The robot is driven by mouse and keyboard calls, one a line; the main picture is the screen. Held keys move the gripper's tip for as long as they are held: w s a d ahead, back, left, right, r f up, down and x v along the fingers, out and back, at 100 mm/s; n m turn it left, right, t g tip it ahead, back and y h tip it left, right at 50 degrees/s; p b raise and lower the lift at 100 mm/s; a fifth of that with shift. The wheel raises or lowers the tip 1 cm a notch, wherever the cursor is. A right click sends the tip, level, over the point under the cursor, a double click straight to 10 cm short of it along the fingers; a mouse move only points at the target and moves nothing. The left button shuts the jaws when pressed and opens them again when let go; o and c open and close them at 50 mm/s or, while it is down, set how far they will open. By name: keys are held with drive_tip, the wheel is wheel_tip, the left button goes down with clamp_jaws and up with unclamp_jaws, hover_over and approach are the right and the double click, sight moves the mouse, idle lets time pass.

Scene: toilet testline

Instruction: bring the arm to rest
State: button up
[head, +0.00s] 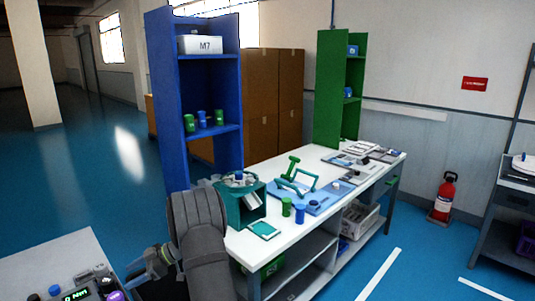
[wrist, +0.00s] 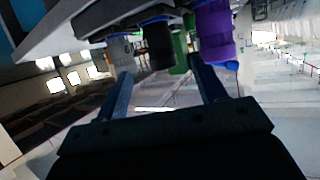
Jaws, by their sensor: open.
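My gripper (wrist: 161,68) is open, with its two dark blue fingers well apart in the wrist view. I see nothing clasped between them. In the head view my grey arm stands at the lower middle, with the gripper (head: 152,262) out to its left near the light table at the lower left. The wrist view looks tilted or upside down. Beyond the fingertips it shows a grey cylinder (wrist: 120,50), a black one (wrist: 158,45), a green one (wrist: 180,52) and a purple one (wrist: 213,35). Whether the fingers touch any of them I cannot tell.
The light table (head: 50,258) carries a display device (head: 77,294) and small parts. To the right is a white workbench (head: 275,243) with a teal box (head: 238,205), a blue mat and cylinders. A blue shelf (head: 160,100) stands behind. Blue floor is clear on the left.

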drive_tip(key=w+d+f+m+t+h, duration=0.1)
drive_tip(key=d+f+m+t+h, duration=0.1)
drive_tip(key=d, duration=0.7)
drive_tip(key=w+d+f+m+t+h, duration=0.1)
drive_tip(key=d+f+m+t+h, duration=0.2)
drive_tip(key=d, duration=0.7)
wheel_tip(320, 180, down, 3)
drive_tip(key=m+t, duration=0.3)
drive_tip(key=m, duration=0.1)
drive_tip(key=shift+w+r, duration=0.2)
drive_tip(key=shift+w, duration=0.2)
drive_tip(key=shift+d, duration=0.1)
